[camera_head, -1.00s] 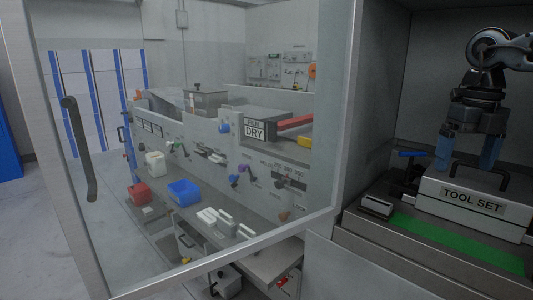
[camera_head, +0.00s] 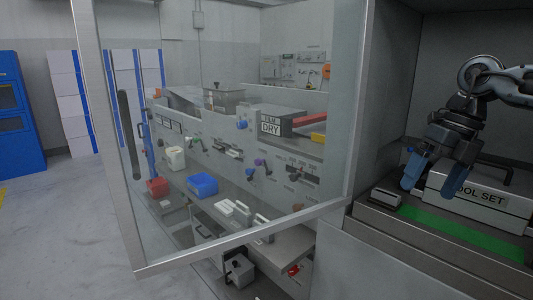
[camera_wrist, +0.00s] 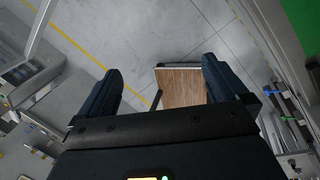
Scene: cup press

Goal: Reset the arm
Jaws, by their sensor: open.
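My gripper (camera_head: 436,175) is open and empty in the head view. Its two blue fingers point down, tilted, in front of the white box labelled "TOOL SET" (camera_head: 512,198) and above the green strip (camera_head: 470,232). The box is partly hidden behind the gripper. In the wrist view the gripper (camera_wrist: 163,85) shows its two dark blue fingers wide apart, with nothing between them but the distant floor and a brown wood-topped surface (camera_wrist: 182,88).
A glass door (camera_head: 235,130) in a metal frame stands open at the left of the cabinet (camera_head: 395,110). Behind the glass is a grey bench with a red bin (camera_head: 157,187) and a blue bin (camera_head: 203,185). Open floor (camera_head: 60,230) lies at the left.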

